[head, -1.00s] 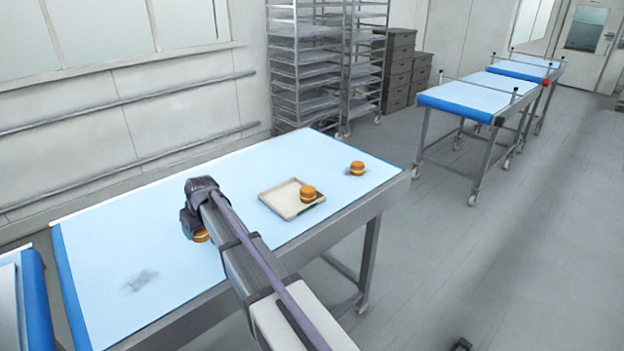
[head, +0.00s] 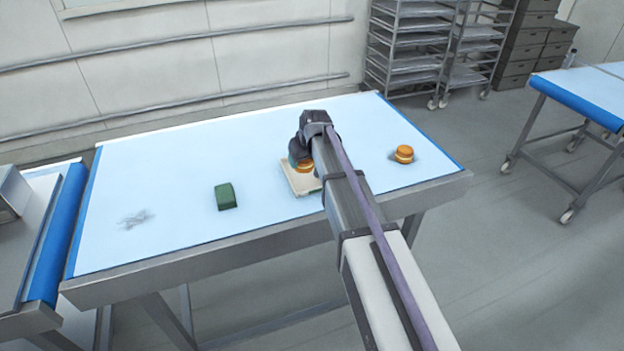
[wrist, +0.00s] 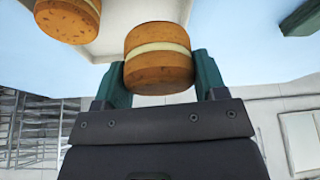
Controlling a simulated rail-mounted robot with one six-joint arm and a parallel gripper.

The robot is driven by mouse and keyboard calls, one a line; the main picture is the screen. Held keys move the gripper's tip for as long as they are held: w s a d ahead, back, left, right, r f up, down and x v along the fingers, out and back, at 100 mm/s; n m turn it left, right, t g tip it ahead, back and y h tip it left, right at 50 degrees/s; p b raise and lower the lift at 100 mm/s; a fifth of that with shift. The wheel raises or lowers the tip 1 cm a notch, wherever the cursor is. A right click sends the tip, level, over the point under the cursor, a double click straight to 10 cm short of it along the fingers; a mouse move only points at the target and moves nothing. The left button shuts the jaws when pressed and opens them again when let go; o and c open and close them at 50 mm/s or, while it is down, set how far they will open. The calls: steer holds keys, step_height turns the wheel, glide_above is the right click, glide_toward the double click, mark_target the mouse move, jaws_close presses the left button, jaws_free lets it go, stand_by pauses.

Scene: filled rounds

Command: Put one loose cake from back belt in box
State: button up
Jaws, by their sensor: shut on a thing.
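My gripper (head: 303,160) is shut on a round orange-brown cake with a cream middle (wrist: 158,60), gripped between green fingers (wrist: 162,82) in the wrist view. In the head view the held cake (head: 304,167) shows at the shallow cream tray-like box (head: 298,187); I cannot tell whether it touches it. The box also shows behind the cake in the wrist view (wrist: 112,40). A second cake (wrist: 68,18) is close by at the upper left of the wrist view, hidden by my arm in the head view. Another cake (head: 403,153) lies loose on the belt to the right.
A dark green block (head: 226,197) stands on the pale blue belt (head: 170,175) left of the box. Another table (head: 590,90) stands at the right, with tray racks (head: 410,45) behind. The belt's left part is mostly clear.

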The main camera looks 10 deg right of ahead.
mark_target(309, 164)
steer(key=f+b, duration=0.5)
steer(key=f, duration=0.2)
steer(key=shift+d+f, duration=0.2)
steer(key=shift+r, duration=0.3)
steer(key=shift+f, duration=0.3)
steer(key=o, duration=0.7)
steer(key=shift+r, duration=0.1)
steer(key=p+v, duration=1.1)
steer(key=v, duration=0.1)
steer(key=shift+r+p, duration=0.3)
steer(key=shift+r, duration=0.05)
steer(key=shift+s+f, duration=0.15)
steer(key=s+a+f+m+g+h, duration=0.1)
steer(key=s+m+g, duration=0.25)
steer(key=s, duration=2.25)
steer(key=shift+g, duration=0.45)
steer(key=f+b, duration=0.6)
steer(key=w+f+b, duration=0.1)
steer(key=f+b, duration=0.3)
